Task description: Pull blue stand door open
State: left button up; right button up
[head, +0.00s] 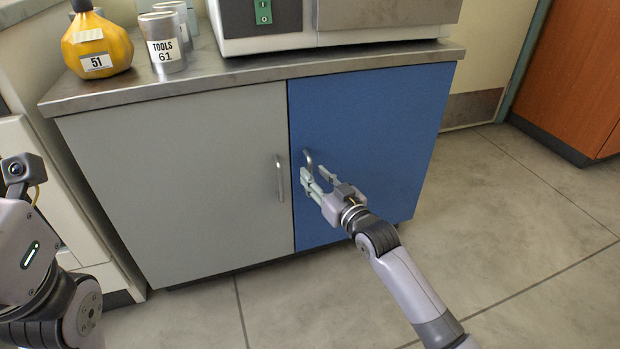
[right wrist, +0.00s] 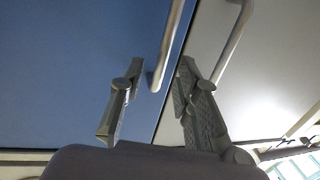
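The blue stand door (head: 385,140) is the right-hand door of the low cabinet and looks closed, flush with the front. Its metal bar handle (head: 308,159) is upright near the door's left edge, its lower part hidden behind my right gripper. My right gripper (head: 315,175) is open at the handle. In the right wrist view, the blue door (right wrist: 70,65) fills the left, and its handle (right wrist: 171,45) runs down into the gap between the open fingers (right wrist: 160,85). I cannot tell if either finger touches it. My left gripper is out of view; only part of the left arm shows.
The grey door (head: 185,180) beside it has its own handle (head: 280,178). On the metal top (head: 250,72) stand a yellow container (head: 97,45), metal cups (head: 165,45) and a large device (head: 335,25). Tiled floor (head: 490,210) is clear at the right.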

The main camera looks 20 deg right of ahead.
aim_at(311, 171)
jog(key=shift+b+x, duration=0.55)
jog(key=shift+x, duration=1.05)
jog(key=shift+c, duration=0.4)
grip_shut()
